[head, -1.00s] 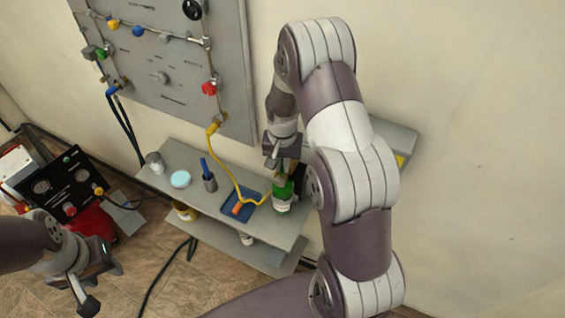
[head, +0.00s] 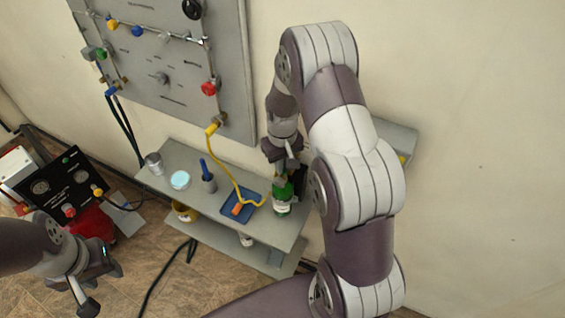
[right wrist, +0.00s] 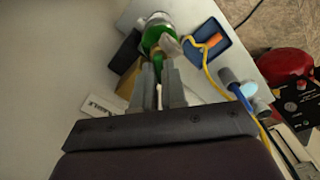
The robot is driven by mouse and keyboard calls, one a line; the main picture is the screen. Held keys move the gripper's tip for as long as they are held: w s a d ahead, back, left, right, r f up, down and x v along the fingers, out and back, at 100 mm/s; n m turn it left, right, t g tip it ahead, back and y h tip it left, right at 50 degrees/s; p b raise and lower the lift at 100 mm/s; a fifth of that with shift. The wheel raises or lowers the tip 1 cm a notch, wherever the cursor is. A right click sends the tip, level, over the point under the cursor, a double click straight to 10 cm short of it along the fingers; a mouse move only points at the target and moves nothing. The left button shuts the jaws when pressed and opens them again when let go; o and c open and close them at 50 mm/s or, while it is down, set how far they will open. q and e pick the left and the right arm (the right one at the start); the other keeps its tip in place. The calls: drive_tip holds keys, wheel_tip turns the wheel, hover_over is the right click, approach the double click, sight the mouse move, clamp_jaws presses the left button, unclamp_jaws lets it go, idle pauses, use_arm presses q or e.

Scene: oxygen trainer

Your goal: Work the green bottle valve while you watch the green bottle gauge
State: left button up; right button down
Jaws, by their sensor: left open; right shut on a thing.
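The green bottle (head: 282,203) stands upright on the right part of the grey shelf, and in the right wrist view its green body (right wrist: 154,36) lies just beyond my fingertips. The fingers hide most of the valve. A pale round part beside the bottle neck may be the green bottle gauge (right wrist: 172,45); its reading cannot be made out. My left gripper (head: 99,286) is open and empty at the lower left, far from the bottle.
The piped wall panel (head: 165,80) is behind.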

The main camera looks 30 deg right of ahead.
drive_tip(key=shift+w, duration=0.1)
idle(0.3)
drive_tip(key=c, duration=1.2)
unclamp_jaws()
drive_tip(key=shift+r, duration=0.1)
wheel_tip(320, 180, up, 12)
drive_tip(key=b, duration=0.3)
drive_tip(key=shift+r, duration=0.25)
